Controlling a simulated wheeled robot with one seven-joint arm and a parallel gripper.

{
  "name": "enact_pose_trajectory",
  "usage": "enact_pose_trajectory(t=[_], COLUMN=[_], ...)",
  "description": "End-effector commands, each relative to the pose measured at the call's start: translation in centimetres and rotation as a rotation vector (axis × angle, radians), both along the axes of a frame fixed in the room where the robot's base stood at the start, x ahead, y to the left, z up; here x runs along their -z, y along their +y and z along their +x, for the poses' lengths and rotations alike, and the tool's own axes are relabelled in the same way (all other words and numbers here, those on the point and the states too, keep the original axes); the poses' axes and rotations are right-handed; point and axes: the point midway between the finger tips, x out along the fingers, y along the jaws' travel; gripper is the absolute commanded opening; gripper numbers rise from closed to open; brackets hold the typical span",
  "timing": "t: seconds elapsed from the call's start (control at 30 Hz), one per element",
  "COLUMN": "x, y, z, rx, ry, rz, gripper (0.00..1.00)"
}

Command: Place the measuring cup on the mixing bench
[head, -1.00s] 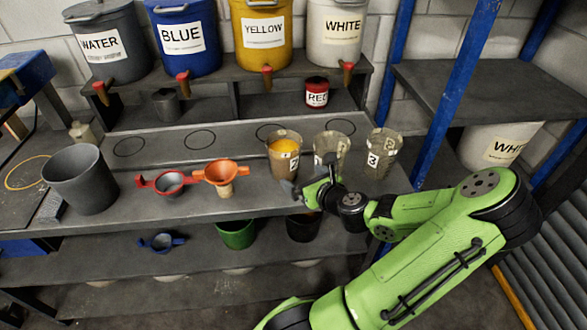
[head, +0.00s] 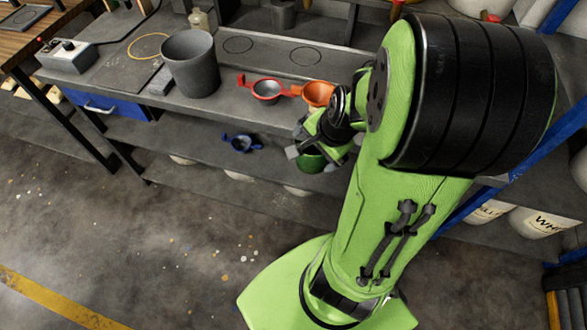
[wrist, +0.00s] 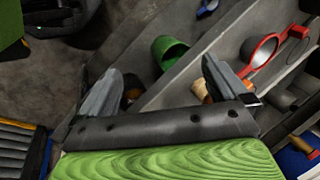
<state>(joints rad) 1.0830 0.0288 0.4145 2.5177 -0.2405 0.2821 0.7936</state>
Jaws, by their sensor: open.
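No object is clearly marked as the measuring cup. A red-rimmed grey cup with a handle (head: 267,90) sits on the bench, beside an orange one (head: 318,93) partly hidden by my arm. A small blue handled piece (head: 242,143) lies on the shelf below. A green cup (head: 312,162) stands on that shelf, partly behind my gripper (head: 316,155). My gripper is open and empty in front of the bench edge. In the wrist view, the green cup (wrist: 168,50) shows beyond the gap between my fingers (wrist: 165,85), and the red-rimmed cup (wrist: 262,50) is to the right.
A large grey bucket (head: 192,65) stands on the bench (head: 215,103) to the left. The floor in front is open. A blue post (head: 500,180) stands at the right.

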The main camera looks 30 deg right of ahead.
Motion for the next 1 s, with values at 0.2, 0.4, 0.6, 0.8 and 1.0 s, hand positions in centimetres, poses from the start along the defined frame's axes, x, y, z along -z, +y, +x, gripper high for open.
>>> enact_pose_trajectory(t=[0.2,0.4,0.6,0.8,1.0], x=[-7.9,-12.1,-12.7,-12.7,-12.6], y=[7.7,11.5,12.0,12.0,12.0], z=[-3.1,-8.1,-9.5,-9.5,-9.5], rx=[-0.696,-1.129,-1.235,-1.232,-1.232], ry=[0.024,-0.064,-0.09,-0.089,-0.089], rz=[-0.399,-0.56,-0.582,-0.582,-0.582], gripper=[1.0,1.0,1.0,1.0,1.0])
